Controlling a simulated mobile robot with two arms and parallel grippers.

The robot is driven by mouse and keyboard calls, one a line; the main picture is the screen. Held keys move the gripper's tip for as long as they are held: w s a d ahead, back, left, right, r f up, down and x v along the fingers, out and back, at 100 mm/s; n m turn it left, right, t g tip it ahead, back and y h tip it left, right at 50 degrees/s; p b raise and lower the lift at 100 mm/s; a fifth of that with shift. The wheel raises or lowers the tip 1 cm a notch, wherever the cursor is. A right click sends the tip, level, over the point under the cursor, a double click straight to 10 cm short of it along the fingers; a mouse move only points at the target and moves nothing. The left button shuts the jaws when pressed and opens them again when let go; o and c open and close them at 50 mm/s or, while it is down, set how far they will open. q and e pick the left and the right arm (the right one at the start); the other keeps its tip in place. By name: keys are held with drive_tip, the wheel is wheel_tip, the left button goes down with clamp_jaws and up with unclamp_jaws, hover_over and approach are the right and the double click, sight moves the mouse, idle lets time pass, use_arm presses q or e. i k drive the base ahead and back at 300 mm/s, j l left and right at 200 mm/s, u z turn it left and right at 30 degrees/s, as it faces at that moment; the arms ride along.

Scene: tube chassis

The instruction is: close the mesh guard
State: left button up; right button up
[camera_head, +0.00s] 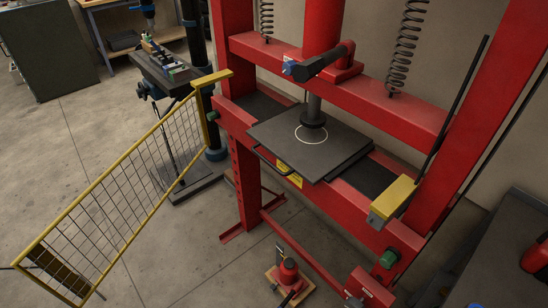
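The mesh guard (120,205) is a yellow frame with a dark wire grid. It stands open, swung out to the left of the red press (243,185) and toward me. Its far end meets the press's left side near a yellow bracket (212,78). Its near end is at the lower left, where a dark piece shows behind the mesh; I cannot tell what that is. A yellow block (393,198) sits on the press's right side. The press front, with its dark plate (312,140) under the ram, is uncovered. Neither of my grippers is in view.
A red bottle jack (289,272) stands on the floor before the press. A dark bench (500,265) with a red object is at the lower right. A drill stand (165,75) and a workbench are behind the guard. The floor between guard and press is mostly clear.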

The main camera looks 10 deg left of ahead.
sight(36, 252)
drive_tip(key=j+z, duration=0.1)
drive_tip(key=j, duration=0.4)
drive_tip(key=k+j+z, duration=0.15)
drive_tip(key=j, duration=0.35)
drive_tip(key=j+z, duration=0.1)
drive_tip(key=j, duration=0.35)
drive_tip(key=k+j+z, duration=0.1)
drive_tip(key=j, duration=0.4)
drive_tip(key=k+j+z, duration=0.1)
drive_tip(key=j, duration=0.35)
drive_tip(key=j+z, duration=0.1)
drive_tip(key=j, duration=0.3)
drive_tip(key=i+j+z, duration=0.1)
drive_tip(key=j, duration=0.35)
